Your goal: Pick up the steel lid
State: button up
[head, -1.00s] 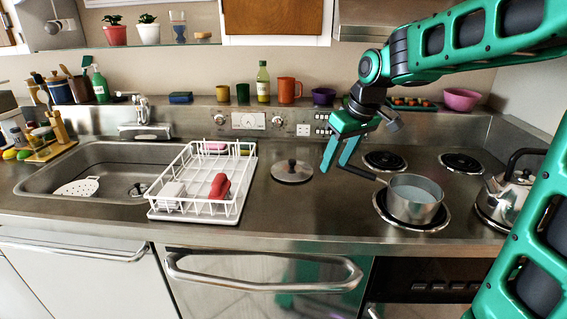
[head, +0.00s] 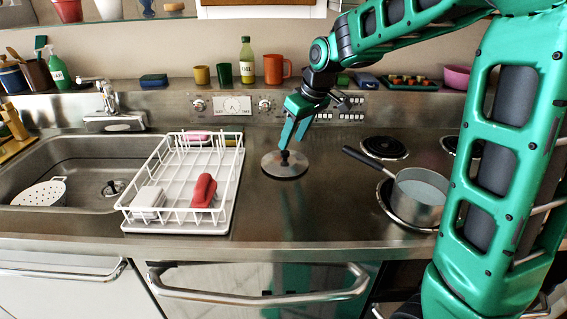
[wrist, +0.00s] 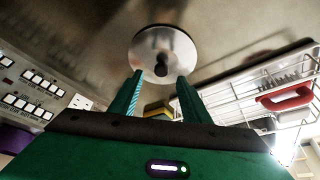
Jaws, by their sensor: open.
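The steel lid (head: 272,166) is a round, flat disc with a dark knob, lying on the steel counter between the dish rack and the saucepan. My gripper (head: 291,143) is over the lid, with its fingers pointing down close to the knob. In the wrist view the lid (wrist: 180,48) is ahead of the two fingertips (wrist: 160,76), and the knob sits roughly in line with the gap between them. The fingers are apart and hold nothing. Whether they touch the knob cannot be told.
A white dish rack (head: 232,160) with a red item (head: 204,191) stands left of the lid. A saucepan (head: 418,198) sits on a coil at the right, its handle (head: 366,163) reaching toward the lid. Cups and an oil bottle (head: 247,62) line the back ledge. The counter in front is clear.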

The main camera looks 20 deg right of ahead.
aim_at(287, 152)
jog(key=shift+x, duration=2.65)
jog(key=shift+w+a+r, duration=0.1)
jog(key=shift+a, duration=0.05)
jog(key=shift+c, duration=0.3)
grip_shut()
